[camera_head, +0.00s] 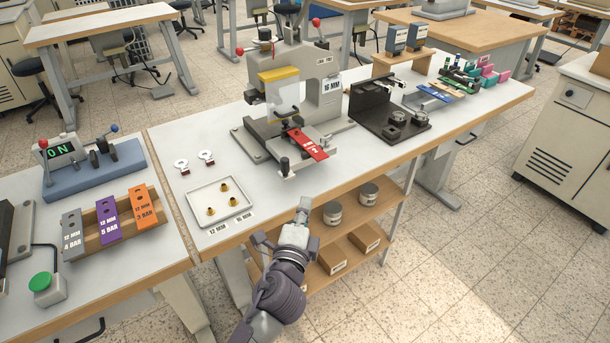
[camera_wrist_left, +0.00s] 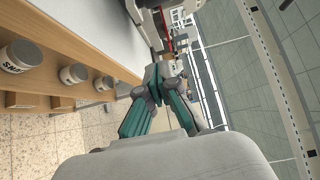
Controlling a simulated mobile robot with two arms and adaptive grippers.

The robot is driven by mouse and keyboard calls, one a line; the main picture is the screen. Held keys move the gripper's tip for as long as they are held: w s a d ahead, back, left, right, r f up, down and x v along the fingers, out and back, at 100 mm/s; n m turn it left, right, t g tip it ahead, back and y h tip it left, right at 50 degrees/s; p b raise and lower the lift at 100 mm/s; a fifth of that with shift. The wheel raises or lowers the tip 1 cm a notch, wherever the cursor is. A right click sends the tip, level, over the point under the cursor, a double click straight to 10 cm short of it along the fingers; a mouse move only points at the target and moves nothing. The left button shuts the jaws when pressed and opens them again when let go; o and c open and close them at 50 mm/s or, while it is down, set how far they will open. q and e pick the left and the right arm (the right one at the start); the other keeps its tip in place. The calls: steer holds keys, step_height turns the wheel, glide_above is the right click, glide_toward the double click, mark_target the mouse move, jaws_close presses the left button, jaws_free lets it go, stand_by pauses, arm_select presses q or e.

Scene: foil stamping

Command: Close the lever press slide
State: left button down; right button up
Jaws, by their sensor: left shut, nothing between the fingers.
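The lever press (camera_head: 300,85) stands on the middle table, grey with a yellow-topped clear guard and a red-knobbed lever. Its slide (camera_head: 290,174) sticks out at the front toward me, with a dark knob standing at its front end. A red plate (camera_head: 308,144) with white markings lies at the slide. My left gripper (camera_head: 303,203) is shut and empty, just off the table's front edge. It is below and slightly right of the slide knob in the head view, apart from it. It also shows shut in the left wrist view (camera_wrist_left: 155,84). My right gripper is out of view.
A white tray (camera_head: 196,199) with small brass parts sits left of the press. A black fixture (camera_head: 378,100) stands to its right. The table's wooden front edge (camera_head: 420,147) and a lower shelf with tins (camera_head: 332,212) lie close to my left arm.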

arm_select(q)
glide_toward(306, 161)
steer(key=w+d, duration=0.2)
steer(key=d, duration=0.1)
steer(key=w, duration=0.1)
steer(key=w+a, duration=0.1)
steer(key=w, duration=0.1)
steer(key=shift+w+a+r, duration=0.1)
steer(key=shift+w+a, duration=0.05)
steer(key=shift+w+a+p, duration=0.3)
steer(key=shift+w+a, duration=0.05)
steer(key=shift+w, duration=0.05)
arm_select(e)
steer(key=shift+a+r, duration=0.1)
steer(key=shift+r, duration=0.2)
